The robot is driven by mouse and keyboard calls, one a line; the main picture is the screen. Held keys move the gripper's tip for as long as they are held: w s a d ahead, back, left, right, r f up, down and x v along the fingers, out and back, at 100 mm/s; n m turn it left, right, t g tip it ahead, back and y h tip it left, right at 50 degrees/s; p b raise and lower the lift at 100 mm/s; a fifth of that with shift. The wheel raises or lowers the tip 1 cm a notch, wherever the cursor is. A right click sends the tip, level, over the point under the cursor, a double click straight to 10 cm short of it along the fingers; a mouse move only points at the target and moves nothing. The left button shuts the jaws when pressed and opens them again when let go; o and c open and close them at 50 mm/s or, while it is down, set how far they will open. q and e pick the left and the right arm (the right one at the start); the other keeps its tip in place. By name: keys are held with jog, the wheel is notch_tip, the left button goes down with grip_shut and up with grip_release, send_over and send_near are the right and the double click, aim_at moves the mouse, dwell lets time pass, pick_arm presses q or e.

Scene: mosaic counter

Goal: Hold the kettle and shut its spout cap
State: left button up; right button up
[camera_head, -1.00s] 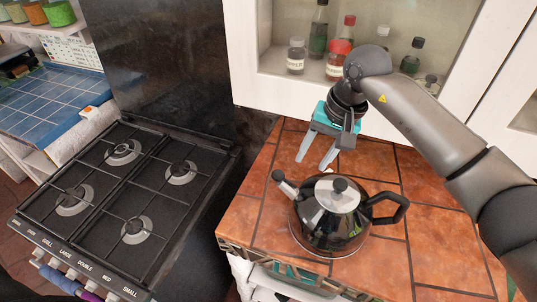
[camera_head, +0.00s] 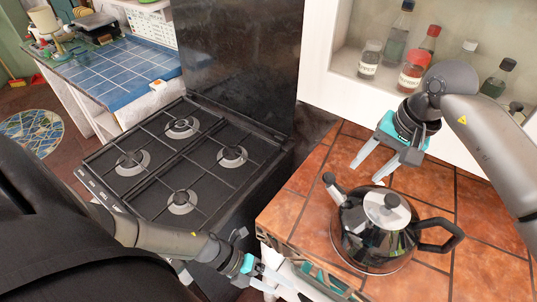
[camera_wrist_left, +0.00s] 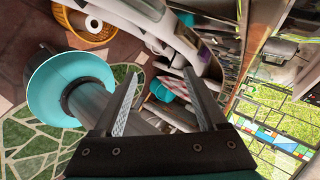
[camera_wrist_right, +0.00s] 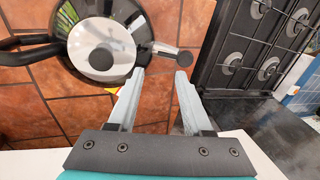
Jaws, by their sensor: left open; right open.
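The black kettle (camera_head: 375,232) with a grey lid stands upright on the tiled counter. Its handle (camera_head: 440,236) points right and its spout (camera_head: 335,188), with a dark cap at the tip, points up and left. My right gripper (camera_head: 377,162) is open and empty above and behind the spout. In the right wrist view the kettle (camera_wrist_right: 95,48) lies beyond the fingers, and the spout cap (camera_wrist_right: 185,58) is just past the fingertips. My left gripper (camera_head: 270,277) is open and empty, low by the counter's front left edge, apart from the kettle. The left wrist view does not show the kettle.
A black gas stove (camera_head: 170,165) stands left of the counter. A white cabinet with bottles and jars (camera_head: 412,70) is behind the counter. Bare tiles (camera_head: 490,250) lie right of the kettle. A blue-tiled table (camera_head: 110,70) is at the far left.

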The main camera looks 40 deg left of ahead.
pick_arm(q)
jog(key=s+a+r+m+g, duration=0.2)
jog(key=a+r+m, duration=0.1)
jog(key=r, duration=0.1)
jog(key=n+t+h, duration=0.2)
jog(key=n+t, duration=0.3)
jog(key=n, duration=1.8)
send_near(329, 176)
jog(key=x, duration=1)
jog(key=shift+f, duration=0.4)
grip_shut()
